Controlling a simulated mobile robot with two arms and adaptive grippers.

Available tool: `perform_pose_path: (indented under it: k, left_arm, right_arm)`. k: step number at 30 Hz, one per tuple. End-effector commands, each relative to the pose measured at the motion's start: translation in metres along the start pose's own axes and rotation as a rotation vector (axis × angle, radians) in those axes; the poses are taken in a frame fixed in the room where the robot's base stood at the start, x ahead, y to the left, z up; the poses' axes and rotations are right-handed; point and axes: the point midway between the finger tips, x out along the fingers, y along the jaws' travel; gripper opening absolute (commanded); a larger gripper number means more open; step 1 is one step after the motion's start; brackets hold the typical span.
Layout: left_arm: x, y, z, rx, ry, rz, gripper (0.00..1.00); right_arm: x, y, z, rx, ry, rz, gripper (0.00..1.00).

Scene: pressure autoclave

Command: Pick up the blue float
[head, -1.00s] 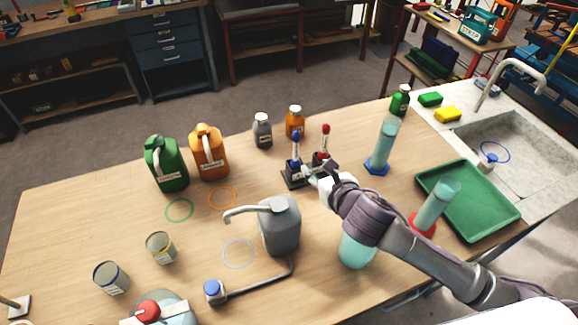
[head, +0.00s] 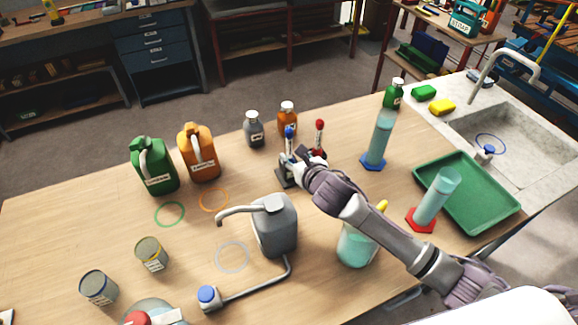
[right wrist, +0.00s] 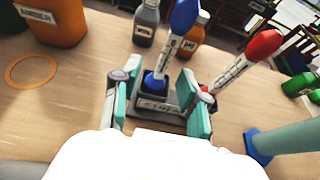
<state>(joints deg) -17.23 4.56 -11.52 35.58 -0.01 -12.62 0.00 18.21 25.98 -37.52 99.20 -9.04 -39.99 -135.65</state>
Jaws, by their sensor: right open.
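The blue float (head: 290,133) stands upright in a small dark stand (head: 284,177) on the wooden table, beside the red float (head: 319,140). In the right wrist view the blue float (right wrist: 170,60) has a blue top, a pale marked stem and a blue lower end in the stand. My right gripper (right wrist: 158,98) is open, with one teal-padded finger on each side of the float's lower part. The right finger lies between the blue and red floats. In the head view my right gripper (head: 299,159) partly hides the stand. My left gripper is not in view.
Grey and orange bottles (head: 287,118) stand behind the floats. A grey jug (head: 274,228) stands in front, and a blue-based cylinder (head: 377,145) is to the right. A green tray (head: 490,215) lies further right.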

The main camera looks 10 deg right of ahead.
Motion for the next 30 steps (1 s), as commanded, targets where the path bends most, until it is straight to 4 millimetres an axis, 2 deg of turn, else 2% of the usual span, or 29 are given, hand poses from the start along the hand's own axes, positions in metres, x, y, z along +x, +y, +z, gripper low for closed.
perform_pose_path:
  k: [7,12,21,23,29,30]
  left_arm:
    - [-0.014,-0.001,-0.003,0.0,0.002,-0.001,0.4]
    - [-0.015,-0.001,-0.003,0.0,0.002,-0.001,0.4]
    - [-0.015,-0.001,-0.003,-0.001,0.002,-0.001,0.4]
    - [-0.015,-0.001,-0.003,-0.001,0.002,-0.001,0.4]
    - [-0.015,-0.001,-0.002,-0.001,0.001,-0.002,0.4]
    - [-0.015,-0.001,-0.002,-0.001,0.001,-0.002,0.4]
  right_arm:
    - [0.028,-0.004,0.01,0.005,0.001,-0.001,0.44]
    - [0.047,-0.004,0.008,0.003,0.001,0.0,0.44]
    - [0.051,-0.005,0.007,0.0,0.0,0.001,0.44]
    - [0.051,-0.005,0.007,0.0,0.0,0.001,0.35]
    - [0.051,-0.005,0.007,0.001,0.0,0.0,0.02]
    - [0.051,-0.005,0.007,0.001,0.001,0.0,0.0]
